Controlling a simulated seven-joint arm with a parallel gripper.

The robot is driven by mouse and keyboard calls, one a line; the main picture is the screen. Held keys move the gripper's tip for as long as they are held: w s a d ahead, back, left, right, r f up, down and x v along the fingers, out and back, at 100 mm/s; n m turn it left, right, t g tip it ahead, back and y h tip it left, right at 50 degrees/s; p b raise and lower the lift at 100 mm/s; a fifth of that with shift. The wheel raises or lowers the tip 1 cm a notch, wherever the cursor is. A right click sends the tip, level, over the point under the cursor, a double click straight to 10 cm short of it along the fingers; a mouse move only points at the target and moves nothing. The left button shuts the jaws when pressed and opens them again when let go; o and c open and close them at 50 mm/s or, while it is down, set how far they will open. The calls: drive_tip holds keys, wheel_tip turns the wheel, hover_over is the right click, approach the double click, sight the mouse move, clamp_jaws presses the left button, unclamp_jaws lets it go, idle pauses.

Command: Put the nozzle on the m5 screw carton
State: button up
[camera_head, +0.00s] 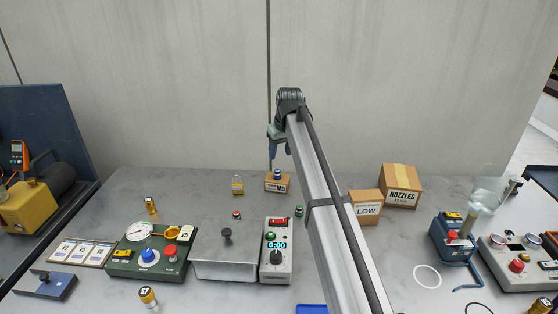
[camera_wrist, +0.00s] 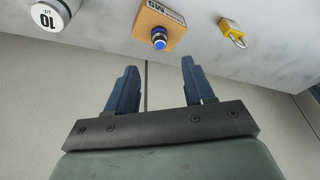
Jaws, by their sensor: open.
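The M5 screw carton (camera_head: 271,187) is a small brown box near the back of the bench. It also shows at the top of the wrist view (camera_wrist: 146,24), with M5 on its label. A small nozzle (camera_head: 277,174) with a blue band and silvery end appears to stand upright on the carton's top. It shows clearly in the wrist view (camera_wrist: 159,40). My gripper (camera_head: 281,154) is above the carton, with its fingers apart. In the wrist view my gripper (camera_wrist: 159,65) is open and empty, and the nozzle is beyond the fingertips, not touching them.
A yellow padlock (camera_head: 237,187) stands left of the carton. A white weight-like cylinder marked 10 (camera_wrist: 47,15) shows in the wrist view. Boxes labelled LOW (camera_head: 366,209) and NOZZLES (camera_head: 401,190) stand to the right. A timer box (camera_head: 276,262) and metal-lidded box (camera_head: 225,255) are in front.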

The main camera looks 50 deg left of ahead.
drive_tip(key=shift+v, duration=1.05)
